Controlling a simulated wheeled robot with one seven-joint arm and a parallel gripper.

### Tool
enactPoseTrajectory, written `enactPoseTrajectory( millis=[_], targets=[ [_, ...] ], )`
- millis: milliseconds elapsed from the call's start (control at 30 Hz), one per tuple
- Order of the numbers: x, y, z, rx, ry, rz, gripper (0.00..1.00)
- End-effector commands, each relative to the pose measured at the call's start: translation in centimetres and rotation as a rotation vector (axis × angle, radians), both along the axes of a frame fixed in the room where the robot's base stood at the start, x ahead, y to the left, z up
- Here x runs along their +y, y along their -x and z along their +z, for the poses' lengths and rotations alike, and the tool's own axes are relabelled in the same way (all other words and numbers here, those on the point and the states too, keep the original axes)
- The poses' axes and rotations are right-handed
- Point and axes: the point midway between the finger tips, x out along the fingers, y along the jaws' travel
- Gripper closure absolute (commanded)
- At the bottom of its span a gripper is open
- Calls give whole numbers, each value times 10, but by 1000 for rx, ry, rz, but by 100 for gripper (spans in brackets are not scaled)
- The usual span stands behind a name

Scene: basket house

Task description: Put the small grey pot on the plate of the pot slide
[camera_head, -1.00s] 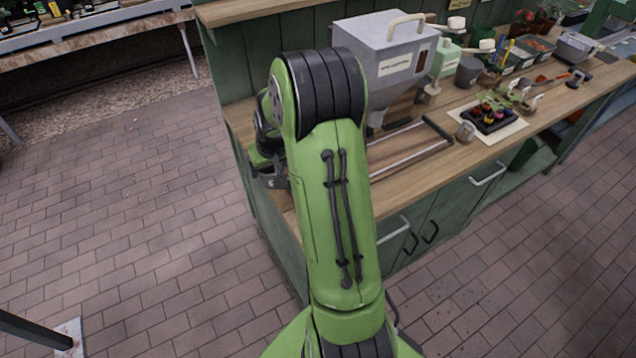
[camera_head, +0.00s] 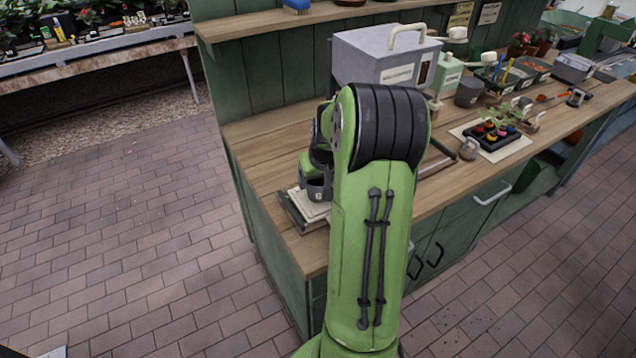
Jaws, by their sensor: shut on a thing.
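My gripper (camera_head: 318,188) is at the left end of the wooden bench, low over the pale plate (camera_head: 311,211) of the pot slide. Only its dark body shows beside my green arm; the fingertips are hidden. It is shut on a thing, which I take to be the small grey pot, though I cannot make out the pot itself. I cannot tell whether the held thing touches the plate. The slide's rail (camera_head: 437,166) shows to the right of my arm, below the grey hopper box (camera_head: 385,58).
A dark grey cup (camera_head: 469,93), a green canister (camera_head: 447,78) and a seedling tray (camera_head: 492,138) on a white sheet stand to the right on the bench. My arm hides the bench middle. The bench top (camera_head: 262,140) behind the plate is clear.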

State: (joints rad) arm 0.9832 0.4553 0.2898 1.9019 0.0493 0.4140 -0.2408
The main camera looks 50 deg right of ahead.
Motion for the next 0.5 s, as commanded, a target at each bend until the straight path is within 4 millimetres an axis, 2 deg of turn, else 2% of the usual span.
enactPoseTrajectory(
  millis=[33, 300, 333, 467, 500],
  targets=[
    [0, 0, -5, -1, 1, 0, 51],
    [0, 0, -6, -2, 1, 1, 51],
    [0, -1, -6, -2, 1, 1, 20],
    [0, -1, -5, -2, 1, 1, 0],
    [0, -1, -5, -2, 1, 1, 0]
  ],
)
